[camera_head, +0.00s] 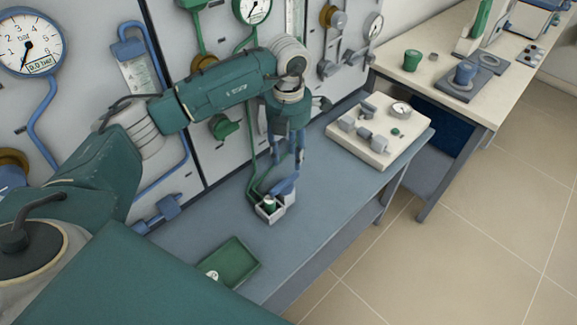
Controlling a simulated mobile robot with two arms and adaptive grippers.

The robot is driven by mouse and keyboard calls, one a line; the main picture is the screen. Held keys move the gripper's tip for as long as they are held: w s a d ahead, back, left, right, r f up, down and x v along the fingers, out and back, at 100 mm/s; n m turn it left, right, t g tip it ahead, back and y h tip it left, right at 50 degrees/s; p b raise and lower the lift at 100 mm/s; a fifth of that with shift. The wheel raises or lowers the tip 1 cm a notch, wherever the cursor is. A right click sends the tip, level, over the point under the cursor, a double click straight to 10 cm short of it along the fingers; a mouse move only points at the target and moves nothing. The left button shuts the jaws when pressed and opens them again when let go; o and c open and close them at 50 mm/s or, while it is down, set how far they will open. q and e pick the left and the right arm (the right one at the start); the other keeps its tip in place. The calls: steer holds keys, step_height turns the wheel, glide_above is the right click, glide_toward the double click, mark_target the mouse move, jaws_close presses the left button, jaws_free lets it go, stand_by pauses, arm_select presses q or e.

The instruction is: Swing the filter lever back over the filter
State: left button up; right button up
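My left gripper (287,160) points down over the back workbench, with its two blue-grey fingers apart. A small white open-topped holder (270,213) stands on the bench just below it, with a green-and-white cylindrical part (269,204) inside that looks like the filter. A blue lever-like piece (284,186) rises at a slant from the holder's right side, just under the fingertips. I cannot tell whether the fingers touch it. My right gripper is not in view.
A green tray (232,262) lies on the bench's near part. A cream block with fittings (378,133) stands to the right. Gauges, including a large dial (30,43), and pipes line the grey wall panel behind. The blue-grey bench top (310,200) is clear right of the holder.

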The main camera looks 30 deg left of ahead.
arm_select(q)
steer(key=shift+r, duration=2.2)
steer(key=shift+f, duration=0.1)
